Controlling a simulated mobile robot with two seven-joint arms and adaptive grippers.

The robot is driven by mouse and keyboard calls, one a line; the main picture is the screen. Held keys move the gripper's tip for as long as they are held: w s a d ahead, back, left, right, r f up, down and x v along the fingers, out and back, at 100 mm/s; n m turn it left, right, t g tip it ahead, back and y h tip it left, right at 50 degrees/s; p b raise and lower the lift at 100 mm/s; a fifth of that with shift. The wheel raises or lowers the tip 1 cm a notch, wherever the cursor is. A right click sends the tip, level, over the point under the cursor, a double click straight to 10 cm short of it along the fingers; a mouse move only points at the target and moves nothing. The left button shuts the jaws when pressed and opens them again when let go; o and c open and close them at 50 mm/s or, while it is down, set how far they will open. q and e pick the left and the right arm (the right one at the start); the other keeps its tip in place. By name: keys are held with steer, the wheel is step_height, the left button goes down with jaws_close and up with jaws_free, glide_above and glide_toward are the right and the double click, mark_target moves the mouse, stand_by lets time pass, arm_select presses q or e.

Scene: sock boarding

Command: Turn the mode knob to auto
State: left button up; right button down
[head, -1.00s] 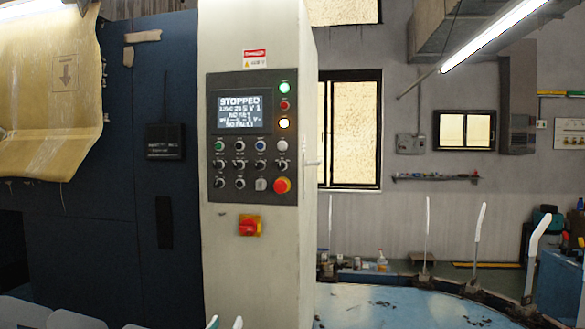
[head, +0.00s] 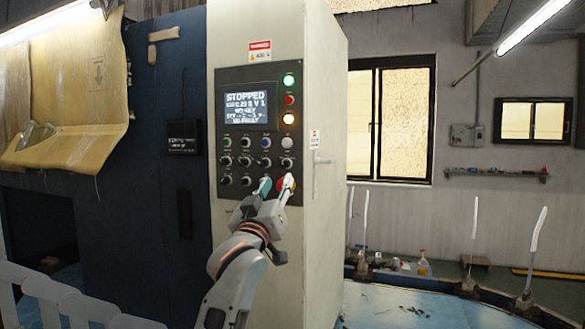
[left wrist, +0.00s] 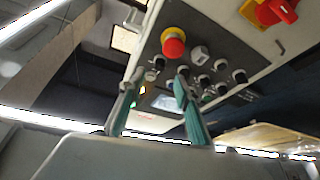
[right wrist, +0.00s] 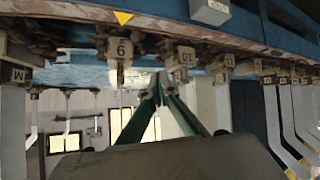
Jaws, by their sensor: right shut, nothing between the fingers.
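The control panel (head: 247,110) on the white cabinet carries several small dark knobs; their labels are too small to read, so I cannot tell which is the mode knob. A row of knobs (head: 245,161) sits above the lowest row. My left gripper (head: 276,186) is at the panel's lower right corner, covering part of the lowest row. In the left wrist view its fingers (left wrist: 157,82) are apart, with a dark knob (left wrist: 158,62) seen between the tips; I cannot tell whether they touch it. My right gripper (right wrist: 159,86) is shut and empty, away from the panel.
The red emergency stop (left wrist: 173,45) is close to the left fingertips. A red and yellow switch (left wrist: 270,10) shows beside the panel. The display (head: 246,107) reads STOPPED. A round blue table with upright boards (head: 535,245) stands right; numbered holders (right wrist: 120,50) are near the right gripper.

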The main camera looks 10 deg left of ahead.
mark_target(283, 167)
arm_select(q)
steer(key=shift+r+p+x, duration=0.1)
steer(key=shift+p+x, duration=0.35)
steer(key=shift+x, duration=1.55)
steer(key=shift+r+p+x, duration=0.15)
steer(key=shift+p+x, duration=0.25)
steer(key=shift+x, duration=1.55)
steer(key=shift+s+a, duration=0.1)
jaws_close()
